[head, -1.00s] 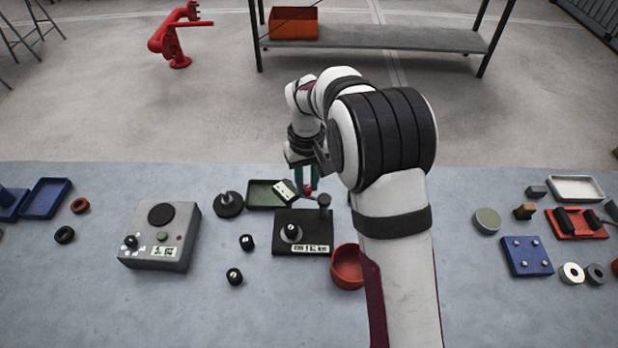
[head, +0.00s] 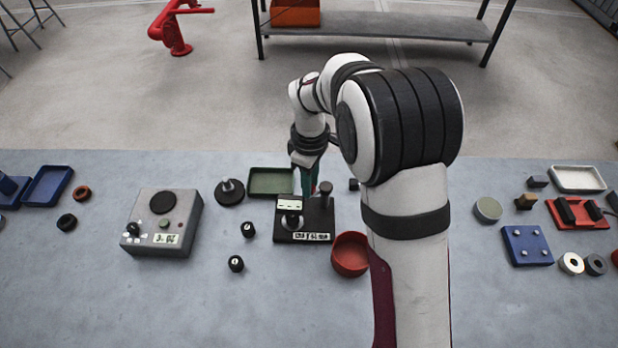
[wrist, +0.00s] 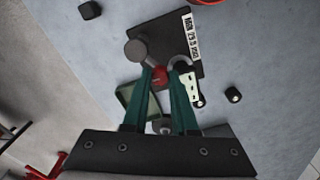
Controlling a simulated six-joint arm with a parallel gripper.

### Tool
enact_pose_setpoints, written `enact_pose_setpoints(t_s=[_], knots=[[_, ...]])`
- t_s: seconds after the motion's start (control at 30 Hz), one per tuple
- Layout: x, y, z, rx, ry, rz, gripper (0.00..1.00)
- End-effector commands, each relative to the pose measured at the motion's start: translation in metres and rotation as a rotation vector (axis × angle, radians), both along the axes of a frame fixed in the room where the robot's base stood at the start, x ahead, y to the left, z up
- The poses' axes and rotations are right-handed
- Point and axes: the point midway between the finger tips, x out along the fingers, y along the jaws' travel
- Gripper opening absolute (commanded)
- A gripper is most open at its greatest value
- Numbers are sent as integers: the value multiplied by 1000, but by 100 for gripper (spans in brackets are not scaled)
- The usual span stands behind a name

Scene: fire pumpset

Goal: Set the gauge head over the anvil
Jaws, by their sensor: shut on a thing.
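The gauge stand has a black base (head: 310,228) with a printed label and an upright post (head: 326,192); in the wrist view the base (wrist: 168,38) and post top (wrist: 136,51) also show. My gripper (wrist: 160,79) is shut on a red knob (wrist: 160,71) beside the post; the fingers (head: 312,184) are partly hidden in the head view.
A green tray (head: 268,182) lies behind the base. A red bowl (head: 350,255) stands at its front right. Small black pieces (head: 248,230) lie to the left, with a grey meter box (head: 163,224) beyond. The front of the table is clear.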

Motion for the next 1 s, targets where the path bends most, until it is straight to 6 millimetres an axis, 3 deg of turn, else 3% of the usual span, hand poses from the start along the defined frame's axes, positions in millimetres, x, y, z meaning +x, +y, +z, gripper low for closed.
enact_pose_setpoints(t_s=[0.7, 0.73, 0.8, 0.87, 1.0], knots=[[-2, -1, 1, 1, 0, 64, 0], [-2, -1, 1, 1, 0, 64, 31], [-2, -1, 1, 1, 0, 64, 44], [-2, -1, 1, 0, 0, 63, 55], [-2, -1, 0, 0, 0, 63, 56]])
